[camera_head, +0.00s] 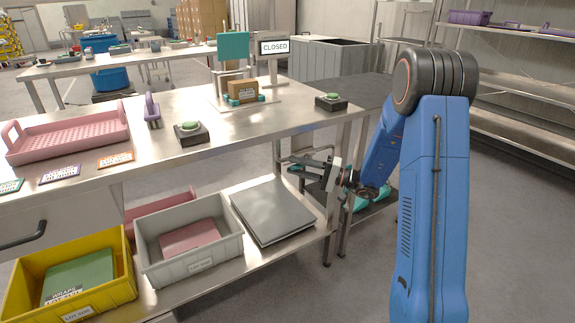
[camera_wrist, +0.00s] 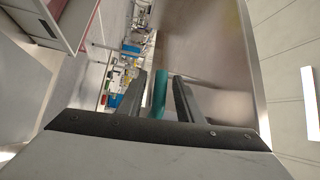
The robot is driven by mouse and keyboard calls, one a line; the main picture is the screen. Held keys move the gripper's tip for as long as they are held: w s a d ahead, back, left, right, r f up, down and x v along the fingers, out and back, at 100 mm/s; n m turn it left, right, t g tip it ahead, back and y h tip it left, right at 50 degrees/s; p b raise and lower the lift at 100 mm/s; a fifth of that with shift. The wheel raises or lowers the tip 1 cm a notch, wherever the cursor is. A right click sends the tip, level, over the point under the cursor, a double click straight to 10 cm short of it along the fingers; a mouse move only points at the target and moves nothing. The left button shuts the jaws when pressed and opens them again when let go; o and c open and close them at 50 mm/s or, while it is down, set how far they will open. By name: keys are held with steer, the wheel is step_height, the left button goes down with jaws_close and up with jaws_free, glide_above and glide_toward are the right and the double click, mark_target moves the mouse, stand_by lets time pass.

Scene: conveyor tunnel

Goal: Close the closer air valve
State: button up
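My gripper (camera_head: 290,160) is below tabletop height, by the right end of the steel table, with its fingers pointing left. In the wrist view the two fingers (camera_wrist: 159,80) are apart. A teal upright bar (camera_wrist: 159,95) shows between them, with a gap on each side. I cannot tell whether it is a valve handle, or whether it is between the fingers or beyond them. Teal pieces (camera_head: 362,202) also show low behind my arm in the head view, partly hidden. No air valve can be clearly made out in either view.
A CLOSED sign (camera_head: 274,47) stands behind. Grey (camera_head: 187,240) and yellow (camera_head: 70,275) bins sit on the lower shelf.

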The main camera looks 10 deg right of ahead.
steer(key=shift+x, duration=1.75)
steer(key=shift+c, duration=0.6)
jaws_close()
steer(key=shift+f, duration=0.15)
steer(key=w+d+f+n+h, duration=0.2)
steer(key=d+f+n+h, duration=0.6)
steer(key=h, duration=0.5)
steer(key=shift+w+d+f+n+g, duration=0.3)
steer(key=shift+w+f+n+g, duration=0.1)
steer(key=shift+f+n, duration=0.4)
